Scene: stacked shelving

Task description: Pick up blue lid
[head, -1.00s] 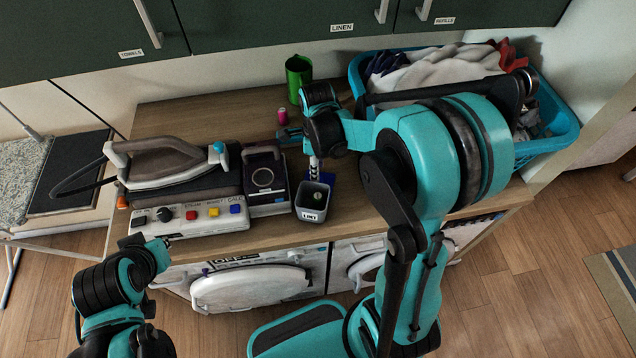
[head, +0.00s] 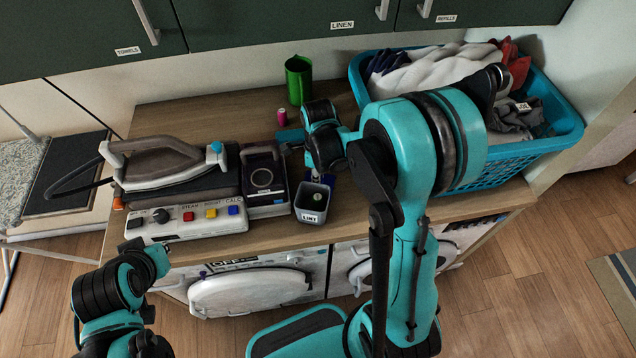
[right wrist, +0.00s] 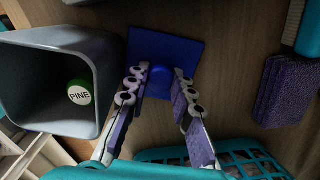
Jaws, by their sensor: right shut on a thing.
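The blue lid (right wrist: 172,52) is a flat dark-blue square with a round knob, lying beside the grey lint bin (right wrist: 112,50) in the right wrist view. In the head view only a small blue part of the lid (head: 330,179) shows behind the bin, under my right wrist. My right gripper (right wrist: 160,84) has its two purple-padded fingers on either side of the knob, shut on the lid. In the head view my right arm mostly hides that gripper. My left arm shows at the lower left of the head view, but I see no left fingers.
The lint bin (head: 311,203) holds a green-capped item marked PINE (right wrist: 79,95). An iron (head: 165,158) and a control panel (head: 187,221) stand left, a green cup (head: 299,80) behind, and a teal laundry basket (head: 545,150) right. A purple bristly block (right wrist: 287,88) lies right of the lid.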

